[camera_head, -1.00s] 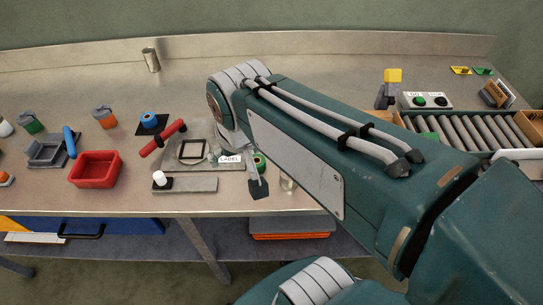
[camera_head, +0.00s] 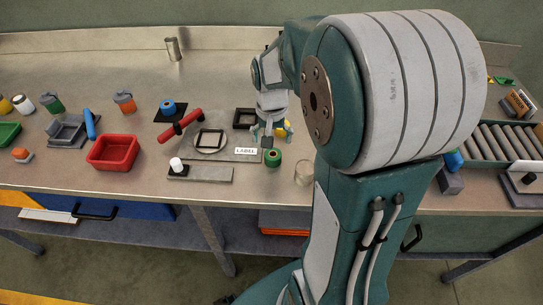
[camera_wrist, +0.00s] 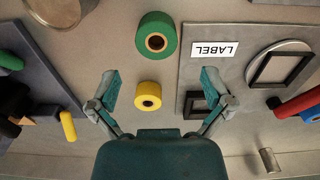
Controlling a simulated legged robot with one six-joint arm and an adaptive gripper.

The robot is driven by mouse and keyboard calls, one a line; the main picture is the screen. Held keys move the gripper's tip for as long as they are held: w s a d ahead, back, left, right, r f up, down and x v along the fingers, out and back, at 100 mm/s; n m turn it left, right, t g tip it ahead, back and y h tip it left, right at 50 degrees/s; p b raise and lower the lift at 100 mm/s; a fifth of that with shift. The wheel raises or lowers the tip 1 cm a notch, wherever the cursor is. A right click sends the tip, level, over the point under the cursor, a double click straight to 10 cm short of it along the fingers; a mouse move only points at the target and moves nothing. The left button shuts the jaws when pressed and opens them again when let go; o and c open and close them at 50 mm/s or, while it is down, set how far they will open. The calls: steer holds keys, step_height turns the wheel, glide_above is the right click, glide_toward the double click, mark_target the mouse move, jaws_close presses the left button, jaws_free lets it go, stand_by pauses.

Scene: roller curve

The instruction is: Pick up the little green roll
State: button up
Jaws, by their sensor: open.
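The green roll (camera_head: 274,158) stands on the steel bench near its front edge, just right of the label plate. In the wrist view the green roll (camera_wrist: 171,27) shows its brown core, beyond the fingertips and clear of them. My gripper (camera_wrist: 160,90) is open and empty, pointing down over the bench. A smaller yellow roll (camera_wrist: 148,88) appears between the two fingers in that view, with no visible contact. In the head view my gripper (camera_head: 268,135) is just behind the green roll, and the yellow roll (camera_head: 288,133) is partly hidden by it.
The grey plate with the LABEL card (camera_head: 246,151) lies left of the green roll. A clear cup (camera_head: 304,172) stands to its right. The roller conveyor (camera_head: 495,141) is at right.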

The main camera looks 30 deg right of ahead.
mark_target(273, 154)
steer(key=shift+a+f, duration=0.1)
steer(key=shift+f, duration=0.25)
steer(key=f, duration=0.5)
steer(key=shift+s+d, duration=0.25)
steer(key=shift+s, duration=0.05)
steer(key=shift+a, duration=0.2)
steer(key=shift+c, duration=0.9)
steer(key=c, duration=1)
